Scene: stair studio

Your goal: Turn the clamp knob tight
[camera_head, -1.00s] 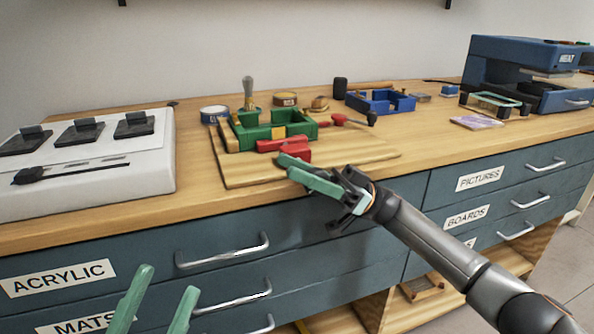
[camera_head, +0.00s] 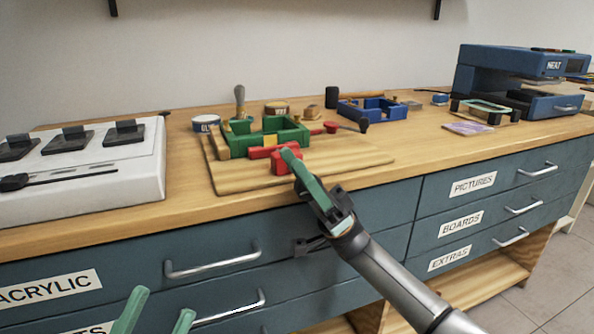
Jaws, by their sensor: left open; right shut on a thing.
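A green frame (camera_head: 238,140) lies on a wooden board (camera_head: 235,180), with a red clamp bar (camera_head: 261,152) along its near side. A red clamp knob (camera_head: 279,166) sticks out toward me from that bar. My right gripper (camera_head: 290,153) is shut on the red knob; its teal fingers overlap in this view and hide part of the knob. Another red piece (camera_head: 331,127) sits at the frame's right side, near a dark-ended part. My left gripper (camera_head: 155,309) is open and empty, low in front of the drawers, its lower part cut off by the picture edge.
A white switch panel (camera_head: 105,178) stands at left. Tins (camera_head: 207,123) and a brush-like tool (camera_head: 240,98) stand behind the frame. A blue tray (camera_head: 385,110) and a blue machine (camera_head: 510,75) are at right. Bare bench lies right of the board.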

